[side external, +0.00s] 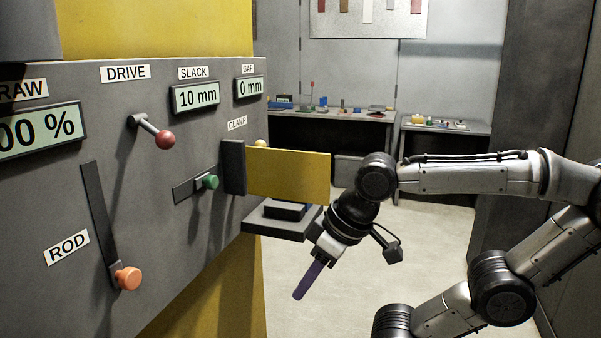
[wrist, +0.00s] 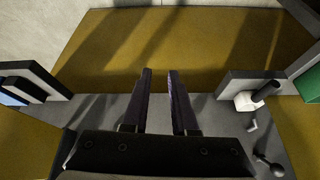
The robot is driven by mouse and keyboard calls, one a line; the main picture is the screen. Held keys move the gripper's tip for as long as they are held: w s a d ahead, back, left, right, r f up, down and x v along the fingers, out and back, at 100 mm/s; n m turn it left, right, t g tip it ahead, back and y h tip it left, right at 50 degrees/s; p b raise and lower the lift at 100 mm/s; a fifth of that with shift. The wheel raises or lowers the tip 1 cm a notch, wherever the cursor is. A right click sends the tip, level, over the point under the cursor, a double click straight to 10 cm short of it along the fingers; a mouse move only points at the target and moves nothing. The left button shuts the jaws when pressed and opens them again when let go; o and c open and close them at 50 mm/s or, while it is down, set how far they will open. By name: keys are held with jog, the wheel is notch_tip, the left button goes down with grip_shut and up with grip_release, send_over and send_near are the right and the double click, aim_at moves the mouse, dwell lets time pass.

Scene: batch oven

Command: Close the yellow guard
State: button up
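The yellow guard (side external: 288,175) is a flat plate in the side external view. It stands out to the right from a dark upright block (side external: 232,167) on the grey panel, above a small dark shelf. My gripper (side external: 300,295) points down and to the left, below the guard and right of the panel, apart from both. In the wrist view its two dark purple fingers (wrist: 160,72) have a narrow gap with nothing between them. Yellow surfaces show beyond and at the left of the wrist view; I cannot tell which is the guard.
The grey panel (side external: 75,200) carries a red-knobbed drive lever (side external: 165,139), a green knob (side external: 209,181) and an orange rod knob (side external: 128,277). The dark shelf (side external: 275,225) juts out under the guard, close to my wrist. Open floor lies to the right; benches stand behind.

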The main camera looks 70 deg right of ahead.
jog(key=r, duration=0.2)
jog(key=w+d+r+m, duration=0.1)
jog(key=r, duration=0.1)
jog(key=w+r+m, duration=0.1)
jog(key=r, duration=0.1)
jog(key=shift+w+d+r+h, duration=0.15)
jog(key=shift+w+d+h, duration=0.05)
jog(key=shift+d+h, duration=0.1)
grip_shut()
notch_tip(320, 180, up, 15)
jog(key=m+g+h, duration=0.3)
jog(key=m+g, duration=0.1)
jog(key=m, duration=0.9)
send_over(324, 165)
jog(key=w+a, duration=0.4)
jog(key=w, duration=0.1)
jog(key=s+d+f+m+g, duration=0.1)
jog(key=s+d+f+m, duration=0.25)
jog(key=d, duration=0.65)
jog(key=d+f+n, duration=0.1)
jog(key=d+f, duration=0.2)
jog(key=f, duration=0.7)
jog(key=shift+s+a+r, duration=0.1)
jog(key=shift+a+r, duration=0.1)
jog(key=shift+a, duration=1.65)
